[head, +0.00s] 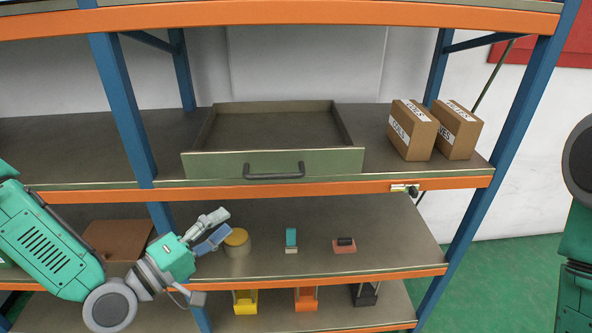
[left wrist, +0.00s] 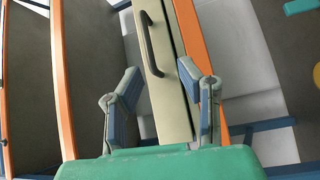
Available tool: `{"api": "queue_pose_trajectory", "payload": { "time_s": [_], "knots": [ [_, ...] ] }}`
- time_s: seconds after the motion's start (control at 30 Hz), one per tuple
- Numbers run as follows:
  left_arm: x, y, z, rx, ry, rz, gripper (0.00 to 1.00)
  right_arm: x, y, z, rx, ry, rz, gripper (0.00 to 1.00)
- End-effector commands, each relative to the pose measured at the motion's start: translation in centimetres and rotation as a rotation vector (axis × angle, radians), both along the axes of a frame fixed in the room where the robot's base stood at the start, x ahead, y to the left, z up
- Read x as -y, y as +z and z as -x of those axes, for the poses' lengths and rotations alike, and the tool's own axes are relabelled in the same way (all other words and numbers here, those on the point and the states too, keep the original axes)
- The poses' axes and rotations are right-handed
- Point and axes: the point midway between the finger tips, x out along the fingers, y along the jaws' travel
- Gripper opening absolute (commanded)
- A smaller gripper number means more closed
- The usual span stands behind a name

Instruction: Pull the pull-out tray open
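The pull-out tray (head: 222,163) is a shallow green box on the middle shelf, its front panel near the shelf's front edge. A dark bar handle (head: 273,176) is fixed to that panel. My left gripper (head: 222,223) is below and left of the handle, in front of the lower shelf, touching neither. In the left wrist view my left gripper (left wrist: 160,69) has its fingers wide apart with nothing held. The tray front (left wrist: 170,98) and the handle (left wrist: 149,44) show beyond the fingers. My right gripper is out of view; only part of that arm shows at the right edge.
Two cardboard boxes (head: 412,130) (head: 458,131) stand right of the tray. The lower shelf (head: 390,245) holds a yellow-lidded pot (head: 237,240) and small teal and red items. Blue uprights (head: 122,100) and orange beams frame the rack. Space in front of the handle is clear.

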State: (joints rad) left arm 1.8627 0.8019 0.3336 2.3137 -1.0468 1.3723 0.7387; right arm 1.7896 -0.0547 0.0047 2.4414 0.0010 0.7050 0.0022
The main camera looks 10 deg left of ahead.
Motion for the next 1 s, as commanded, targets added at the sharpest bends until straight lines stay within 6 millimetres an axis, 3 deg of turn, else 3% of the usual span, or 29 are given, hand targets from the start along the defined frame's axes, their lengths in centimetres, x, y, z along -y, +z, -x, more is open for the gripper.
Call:
{"api": "queue_pose_trajectory", "payload": {
  "time_s": [0.03,0.17,0.7,1.0],
  "knots": [
    [-0.5,1.0,-0.2,0.025,0.01,0.028,0.33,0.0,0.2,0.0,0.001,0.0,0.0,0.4],
    [-0.4,1.8,-0.9,0.047,0.013,0.054,0.33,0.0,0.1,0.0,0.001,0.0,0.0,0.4],
    [4.6,3.1,-9.6,0.045,0.009,0.05,0.33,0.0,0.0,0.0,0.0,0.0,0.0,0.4],
    [5.9,3.5,-12.0,0.043,0.011,0.052,0.33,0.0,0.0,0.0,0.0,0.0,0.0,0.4]
  ]
}}
